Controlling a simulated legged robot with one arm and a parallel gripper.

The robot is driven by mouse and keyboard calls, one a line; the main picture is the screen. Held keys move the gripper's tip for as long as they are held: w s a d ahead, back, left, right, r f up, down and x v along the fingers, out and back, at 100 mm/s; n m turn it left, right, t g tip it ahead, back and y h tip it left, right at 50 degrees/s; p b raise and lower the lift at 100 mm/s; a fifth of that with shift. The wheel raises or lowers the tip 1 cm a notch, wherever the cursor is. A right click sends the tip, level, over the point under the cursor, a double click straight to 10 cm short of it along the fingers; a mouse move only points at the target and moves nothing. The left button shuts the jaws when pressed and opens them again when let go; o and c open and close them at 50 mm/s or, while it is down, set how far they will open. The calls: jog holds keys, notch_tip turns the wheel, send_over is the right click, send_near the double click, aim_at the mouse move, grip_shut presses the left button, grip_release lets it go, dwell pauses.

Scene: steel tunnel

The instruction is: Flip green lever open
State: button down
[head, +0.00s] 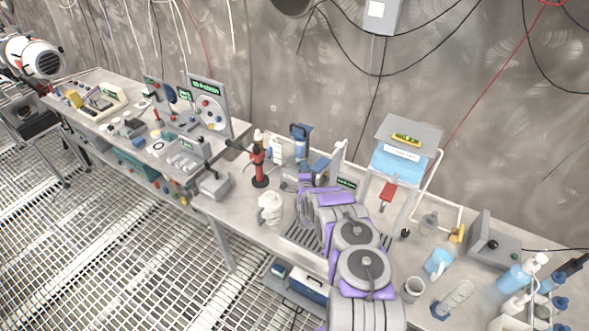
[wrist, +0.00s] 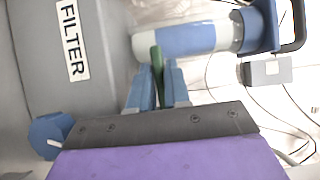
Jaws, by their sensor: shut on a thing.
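The green lever (wrist: 156,60) stands between the two blue fingers of my gripper (wrist: 160,74) in the wrist view. The fingers are closed around it. The lever's top lies against a white-and-blue cylinder (wrist: 190,38). To the left is a grey housing (wrist: 30,60) with a white label (wrist: 72,40) reading FILTER. In the head view my purple and grey arm reaches over the bench and hides my gripper and the green lever.
The steel bench (head: 245,225) is crowded. A red-and-black tool (head: 258,165) and a white mug (head: 270,207) stand left of my arm. A blue water tank (head: 400,160) and bottles (head: 440,260) stand to the right. The grated floor at left is clear.

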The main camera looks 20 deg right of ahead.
jog(key=shift+s+a+f+n+t+y+b, duration=0.15)
jog(key=shift+s+n+t+y+b, duration=0.15)
jog(key=shift+n+y, duration=0.45)
jog(key=shift+s+f+n+t+y+b, duration=0.15)
jog(key=shift+n+y+b, duration=0.25)
jog(key=shift+y, duration=0.65)
jog(key=c, duration=1.2)
grip_release()
jog(key=shift+o, duration=0.2)
jog(key=shift+r, duration=0.15)
jog(key=s+a, duration=0.3)
jog(key=s, duration=1.4)
